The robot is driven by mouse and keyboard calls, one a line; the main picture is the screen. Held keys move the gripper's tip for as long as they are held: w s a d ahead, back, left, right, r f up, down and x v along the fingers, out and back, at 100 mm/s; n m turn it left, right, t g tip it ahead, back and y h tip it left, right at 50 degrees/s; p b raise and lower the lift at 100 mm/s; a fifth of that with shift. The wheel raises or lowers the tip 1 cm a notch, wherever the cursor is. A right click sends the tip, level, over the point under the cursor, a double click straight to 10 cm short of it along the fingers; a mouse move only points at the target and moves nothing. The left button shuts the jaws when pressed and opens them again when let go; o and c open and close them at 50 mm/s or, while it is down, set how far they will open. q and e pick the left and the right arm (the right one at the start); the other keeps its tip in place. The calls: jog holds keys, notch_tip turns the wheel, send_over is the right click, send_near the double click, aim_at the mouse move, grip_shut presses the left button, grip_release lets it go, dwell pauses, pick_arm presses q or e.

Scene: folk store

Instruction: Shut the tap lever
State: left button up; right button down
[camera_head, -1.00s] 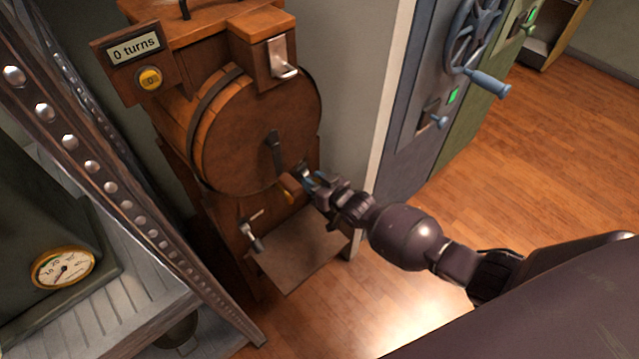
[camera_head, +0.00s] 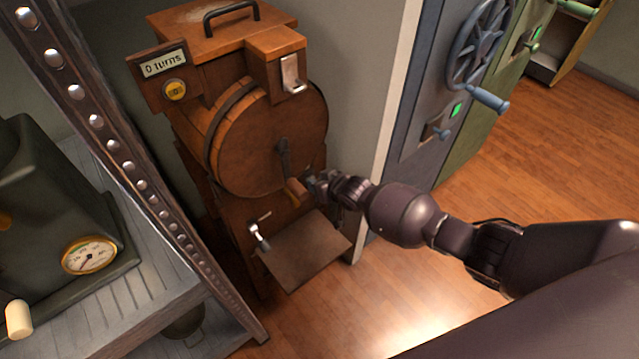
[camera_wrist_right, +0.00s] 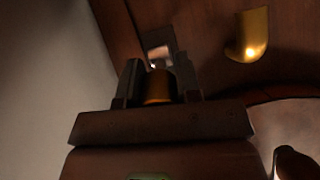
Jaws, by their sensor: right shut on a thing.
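My right gripper (camera_head: 312,186) reaches in from the right to the lower right of the wooden drum (camera_head: 268,135). In the wrist view it is shut on a small orange-brown piece (camera_wrist_right: 158,88), mostly hidden by the fingers. I cannot tell from its visible part whether this is the tap lever. A crank with an orange handle (camera_head: 295,192) hangs on the drum's front, just left of the gripper. A grey metal tap-like fitting (camera_head: 259,236) with a thin light bar sits lower left, apart from the gripper. My left gripper is out of view.
A wooden tray (camera_head: 305,250) juts out below the drum. The counter box reads "0 turns" (camera_head: 163,63). A riveted post and a shelf with a gauge (camera_head: 90,255) stand at left. A blue handwheel (camera_head: 480,50) is at upper right. The floor at right is clear.

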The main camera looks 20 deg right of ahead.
jog(key=shift+f, duration=0.1)
jog(key=c, duration=0.8)
grip_release()
jog(key=shift+s+d+r+p, duration=0.15)
jog(key=shift+s+r+p, duration=0.15)
jog(key=shift+r, duration=0.2)
jog(key=p+v, duration=0.3)
jog(key=v, duration=0.6)
jog(key=shift+s+d+p, duration=0.15)
jog(key=shift+s+p, duration=0.15)
jog(key=shift+s, duration=0.15)
